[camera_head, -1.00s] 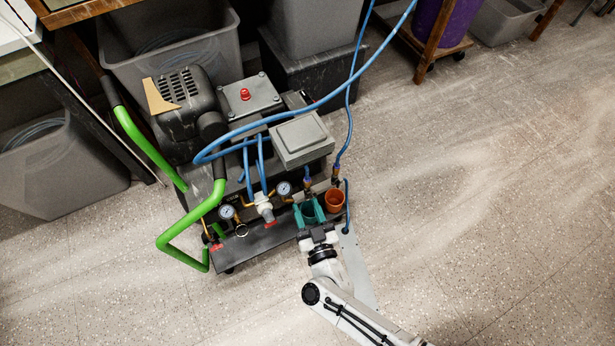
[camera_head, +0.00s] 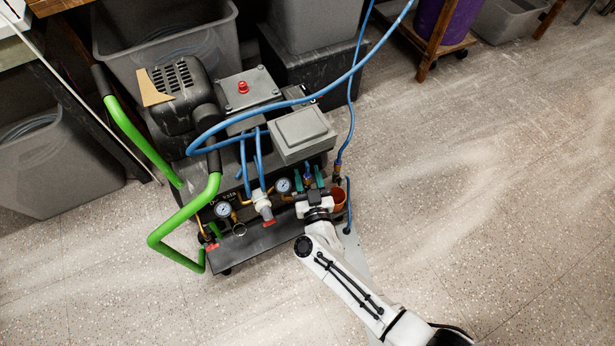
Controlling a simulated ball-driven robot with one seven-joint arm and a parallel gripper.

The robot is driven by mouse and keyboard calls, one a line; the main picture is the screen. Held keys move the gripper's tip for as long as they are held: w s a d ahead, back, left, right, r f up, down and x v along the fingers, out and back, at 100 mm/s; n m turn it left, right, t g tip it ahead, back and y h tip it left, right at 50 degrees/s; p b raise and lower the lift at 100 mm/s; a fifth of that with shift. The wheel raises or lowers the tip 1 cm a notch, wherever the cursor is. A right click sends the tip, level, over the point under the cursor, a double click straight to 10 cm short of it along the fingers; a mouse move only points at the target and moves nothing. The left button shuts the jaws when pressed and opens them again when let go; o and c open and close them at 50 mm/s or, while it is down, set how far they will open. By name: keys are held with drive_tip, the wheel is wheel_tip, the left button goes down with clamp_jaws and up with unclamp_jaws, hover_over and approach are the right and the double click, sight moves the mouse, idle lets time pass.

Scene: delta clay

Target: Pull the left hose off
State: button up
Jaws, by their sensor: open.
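The left blue hose's end fitting (camera_head: 308,180) is at the front of the compressor, right of the gauges. My gripper (camera_head: 309,178) is open, its green fingers on either side of this fitting; I cannot tell whether they touch it. The gripper body hides what is below the fitting. The right blue hose (camera_head: 349,120) comes down to a brass-and-blue fitting (camera_head: 338,168) just right of my gripper. An orange cup (camera_head: 339,198) is below that fitting, partly hidden by my gripper.
The compressor has a green handle (camera_head: 163,235) at left, two gauges (camera_head: 222,209), a red-handled valve (camera_head: 268,222) and a grey box (camera_head: 303,134) behind the fittings. A blue hose loop (camera_head: 240,118) arches over it. Grey bins (camera_head: 165,45) stand behind. The floor at right is clear.

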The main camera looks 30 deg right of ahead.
drive_tip(key=shift+w, duration=0.15)
clamp_jaws()
idle(0.4)
